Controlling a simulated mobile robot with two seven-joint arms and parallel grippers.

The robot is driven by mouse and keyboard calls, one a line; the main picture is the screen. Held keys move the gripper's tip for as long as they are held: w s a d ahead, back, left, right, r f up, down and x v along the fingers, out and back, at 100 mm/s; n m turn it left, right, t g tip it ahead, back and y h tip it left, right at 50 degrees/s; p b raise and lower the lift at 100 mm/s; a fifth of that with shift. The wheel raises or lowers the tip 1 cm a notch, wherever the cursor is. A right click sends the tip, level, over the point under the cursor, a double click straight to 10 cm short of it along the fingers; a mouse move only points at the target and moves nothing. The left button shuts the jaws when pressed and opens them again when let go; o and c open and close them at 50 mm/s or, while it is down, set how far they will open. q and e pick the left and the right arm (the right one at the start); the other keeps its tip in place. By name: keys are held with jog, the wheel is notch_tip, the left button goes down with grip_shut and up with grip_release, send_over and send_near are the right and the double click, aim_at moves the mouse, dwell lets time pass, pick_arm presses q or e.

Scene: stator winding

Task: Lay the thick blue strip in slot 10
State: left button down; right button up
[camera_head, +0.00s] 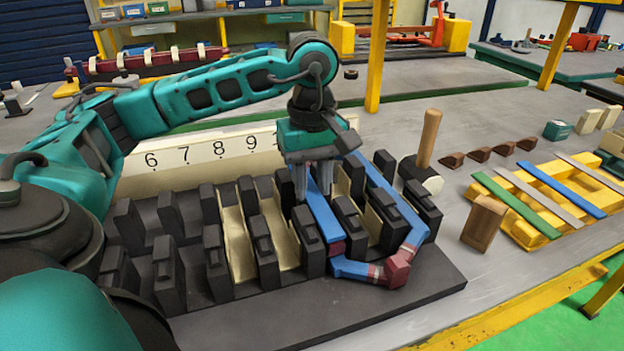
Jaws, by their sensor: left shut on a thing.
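A thick blue strip (323,222) forms a bent loop at the right part of the dark slotted block (400,298). One leg runs up between the dark teeth under my left gripper (314,182); the other leg (393,190) lies further right. They meet at a dark red bend (398,268) in front of the teeth. My left gripper is shut on the upper part of the near leg. How deep that leg sits is hidden by fingers and teeth. The number board (205,155) reads 6 to 9, then a partly covered number. My right gripper is out of view.
Cream liners (237,245) line several slots. A wooden-handled mallet (428,145) stands at the block's right end. A wooden block (484,222) and a yellow rack (533,236) with coloured strips lie further right. Small brown wedges (480,153) lie behind.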

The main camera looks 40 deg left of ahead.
aim_at(312, 193)
pick_arm(q)
jog(key=shift+f, duration=0.2)
dwell(0.3)
jog(key=c, duration=0.7)
grip_release()
jog(key=shift+c, duration=0.2)
jog(key=shift+r, duration=0.25)
jog(key=shift+r+p, duration=0.45)
jog(key=shift+r, duration=0.05)
jog(key=shift+r, duration=0.1)
notch_tip(312, 193, up, 7)
jog(key=p, duration=0.5)
jog(key=shift+r+p, duration=0.2)
jog(key=shift+p, duration=0.1)
